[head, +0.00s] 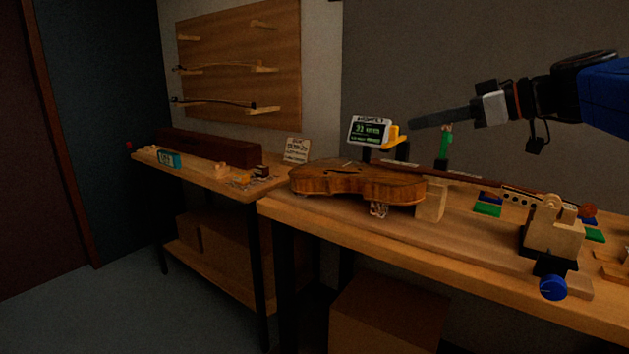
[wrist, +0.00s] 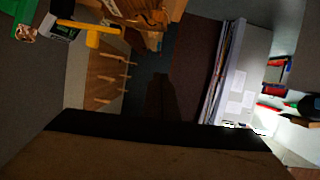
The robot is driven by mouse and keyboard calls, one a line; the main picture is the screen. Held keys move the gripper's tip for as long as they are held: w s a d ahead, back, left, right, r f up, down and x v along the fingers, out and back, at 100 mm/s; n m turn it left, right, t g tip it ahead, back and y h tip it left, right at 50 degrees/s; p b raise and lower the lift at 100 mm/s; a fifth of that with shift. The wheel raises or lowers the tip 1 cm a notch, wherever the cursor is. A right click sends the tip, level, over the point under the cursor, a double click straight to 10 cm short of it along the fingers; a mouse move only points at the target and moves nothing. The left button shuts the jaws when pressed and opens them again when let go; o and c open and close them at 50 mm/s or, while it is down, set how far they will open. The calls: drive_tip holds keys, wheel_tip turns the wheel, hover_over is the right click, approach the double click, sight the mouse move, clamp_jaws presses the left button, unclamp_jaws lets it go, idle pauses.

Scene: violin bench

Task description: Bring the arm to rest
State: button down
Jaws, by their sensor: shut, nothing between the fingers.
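My gripper (head: 440,117) is at the upper right of the head view, raised above the bench and pointing left. Its fingers are shut with nothing between them. It is apart from the violin (head: 357,184), which lies on the bench (head: 470,252) below and to the left. In the wrist view a broad brown and dark shape fills the lower part and hides what lies behind it.
A small display (head: 370,131) with a yellow part stands behind the violin. A clamp with a blue knob (head: 553,288) sits at the bench's front right. A side table (head: 215,181) carries a long dark case. Bows hang on a wooden wall board (head: 240,60). Floor at lower left is clear.

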drive_tip(key=s+d+f+m+g+h, duration=0.1)
drive_tip(key=s+d+f+m+h, duration=0.1)
drive_tip(key=s+f, duration=0.6)
drive_tip(key=s+d+f+m+g+h, duration=0.1)
drive_tip(key=s+d+f+m+h, duration=0.2)
drive_tip(key=f, duration=1.4)
drive_tip(key=s+d+f+m+g+h, duration=0.2)
drive_tip(key=s+f+m+h, duration=0.4)
drive_tip(key=s+f, duration=0.6)
drive_tip(key=shift+s+d+f, duration=0.15)
drive_tip(key=shift+s+f, duration=0.1)
drive_tip(key=shift+s, duration=0.2)
